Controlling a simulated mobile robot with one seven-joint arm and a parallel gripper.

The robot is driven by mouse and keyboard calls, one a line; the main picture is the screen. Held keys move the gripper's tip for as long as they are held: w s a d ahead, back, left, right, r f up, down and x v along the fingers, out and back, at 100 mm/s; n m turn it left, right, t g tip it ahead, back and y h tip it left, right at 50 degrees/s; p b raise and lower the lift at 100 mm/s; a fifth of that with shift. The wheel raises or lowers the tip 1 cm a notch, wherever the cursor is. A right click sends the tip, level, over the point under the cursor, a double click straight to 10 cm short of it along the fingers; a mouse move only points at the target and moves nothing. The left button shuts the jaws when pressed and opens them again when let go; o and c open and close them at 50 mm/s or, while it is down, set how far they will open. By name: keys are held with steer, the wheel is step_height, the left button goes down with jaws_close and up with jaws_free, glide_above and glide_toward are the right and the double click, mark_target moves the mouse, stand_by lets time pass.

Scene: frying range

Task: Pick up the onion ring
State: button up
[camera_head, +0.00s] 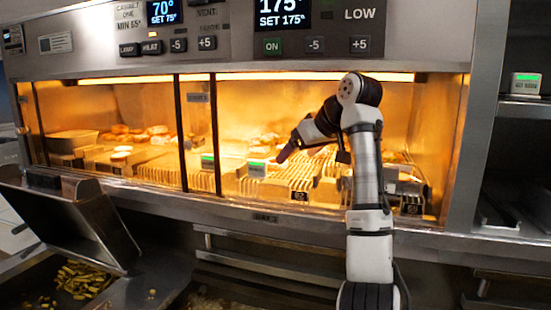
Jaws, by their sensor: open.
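My gripper (284,155) is inside the lit warming cabinet, at the end of my white and black arm. It points down and left over the slatted racks (283,188), near a small box with a green display (257,168). Its jaws are small and hard to make out, and nothing shows held in them. Golden fried pieces (268,138) lie behind and around the gripper. I cannot tell which of them is an onion ring. My arm hides part of the right bay.
Upright posts (182,135) divide the cabinet front. More fried food (128,132) lies in the left bay. The control panel (334,30) overhangs the opening. A tilted metal bin (75,222) stands at lower left, near loose fries (82,278).

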mark_target(276, 164)
steer(key=w+a+p, duration=0.1)
steer(key=w+a, duration=0.1)
steer(key=w, duration=0.1)
steer(key=shift+a, duration=0.1)
steer(key=p+x, duration=0.1)
steer(key=x, duration=0.2)
steer(key=p+x, duration=0.1)
steer(key=x, duration=0.2)
steer(key=shift+w+a+r, duration=0.15)
steer(key=shift+r, duration=0.2)
steer(key=c, duration=0.9)
